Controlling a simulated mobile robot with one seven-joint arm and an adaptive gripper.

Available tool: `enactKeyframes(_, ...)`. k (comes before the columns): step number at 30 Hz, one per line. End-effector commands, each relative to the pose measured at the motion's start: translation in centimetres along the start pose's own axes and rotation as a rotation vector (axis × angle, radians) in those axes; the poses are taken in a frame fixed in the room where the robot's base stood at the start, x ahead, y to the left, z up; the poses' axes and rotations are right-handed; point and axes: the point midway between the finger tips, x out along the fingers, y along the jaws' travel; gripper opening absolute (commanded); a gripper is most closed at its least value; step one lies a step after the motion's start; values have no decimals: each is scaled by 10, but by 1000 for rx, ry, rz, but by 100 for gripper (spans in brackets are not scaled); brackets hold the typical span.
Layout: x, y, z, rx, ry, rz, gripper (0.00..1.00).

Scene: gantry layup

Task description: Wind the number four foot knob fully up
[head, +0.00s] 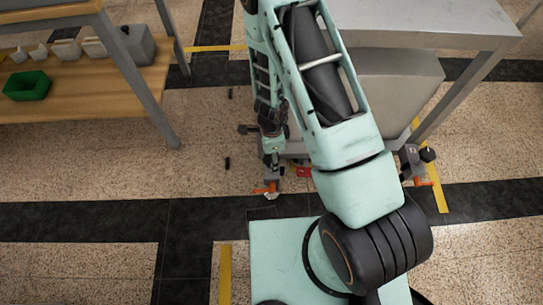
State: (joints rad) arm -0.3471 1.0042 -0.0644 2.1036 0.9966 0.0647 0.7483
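My gripper (272,163) hangs down at the end of my pale green arm, low beside the left side of the grey metal unit (400,80). Just below it is an orange foot part (264,190) near the floor; I cannot tell whether they touch. The fingers are too small and dark to show whether they are open or shut. Another foot with an orange part (421,182) and a black knob (428,154) stands at the unit's right corner. No number can be read on either foot. My arm hides much of the unit's front.
A wooden bench (90,95) with grey legs stands at the left, with a green bin (27,86) on it. A small red thing (304,171) is under the unit. Small dark pieces (227,163) lie on the speckled floor. The floor between bench and unit is mostly clear.

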Motion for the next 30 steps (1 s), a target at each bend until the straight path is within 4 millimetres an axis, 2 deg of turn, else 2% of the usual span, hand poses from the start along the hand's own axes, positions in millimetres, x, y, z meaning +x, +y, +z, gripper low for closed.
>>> enactKeyframes(4, 0, 0, 0, 0, 0, 0, 55)
enactKeyframes(15, -1, 0, 0, 0, 0, 0, 14)
enactKeyframes(23, -1, 0, 0, -24, 0, 0, 14)
enactKeyframes(30, -1, 0, 0, -139, 0, -1, 14)
